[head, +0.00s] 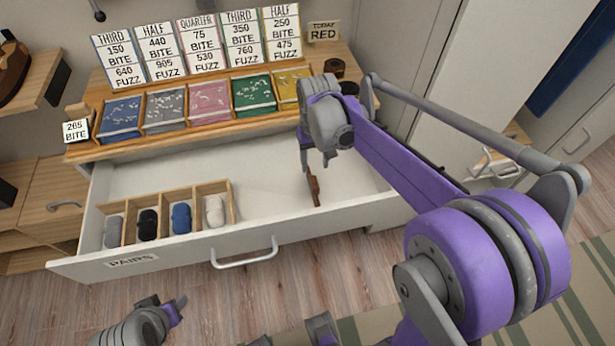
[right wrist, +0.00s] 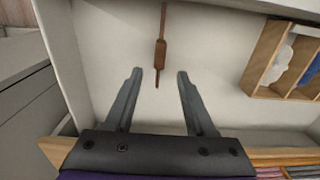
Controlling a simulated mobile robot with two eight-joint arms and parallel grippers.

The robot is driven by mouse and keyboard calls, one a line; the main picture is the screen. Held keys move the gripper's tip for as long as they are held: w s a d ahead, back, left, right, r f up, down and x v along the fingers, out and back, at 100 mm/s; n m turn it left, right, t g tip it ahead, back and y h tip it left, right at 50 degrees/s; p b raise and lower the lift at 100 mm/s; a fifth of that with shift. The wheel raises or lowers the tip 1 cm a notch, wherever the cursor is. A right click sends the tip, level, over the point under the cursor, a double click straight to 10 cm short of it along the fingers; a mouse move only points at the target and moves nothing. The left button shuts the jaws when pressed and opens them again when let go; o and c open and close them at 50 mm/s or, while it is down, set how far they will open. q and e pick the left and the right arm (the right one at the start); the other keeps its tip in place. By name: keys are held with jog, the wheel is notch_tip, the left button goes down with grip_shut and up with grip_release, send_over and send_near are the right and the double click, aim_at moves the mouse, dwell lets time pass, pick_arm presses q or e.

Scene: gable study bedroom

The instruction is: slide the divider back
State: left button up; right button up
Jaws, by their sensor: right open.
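The divider (head: 314,188) is a thin brown piece with a thicker middle, standing in the open white drawer (head: 274,190), right of the wooden sock compartments. In the right wrist view the divider (right wrist: 161,52) lies just beyond my fingertips, lined up with the gap between them. My right gripper (right wrist: 160,73) is open and empty, with its fingers apart from the divider. In the head view the right gripper (head: 316,160) hangs over the drawer, just above the divider. My left gripper (head: 166,308) is low in front of the drawer, and its jaw opening is unclear.
A wooden organizer (head: 233,208) holds several rolled socks at the drawer's front left. Behind the drawer, the desk (head: 160,140) carries several coloured trays and number cards. The drawer floor around the divider is clear. The drawer front has a handle (head: 245,258).

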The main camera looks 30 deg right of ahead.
aim_at(315, 182)
notch_tip(315, 182, down, 9)
jog(key=shift+r+b, duration=0.1)
jog(key=shift+b, duration=0.4)
grip_shut()
dwell(1.2)
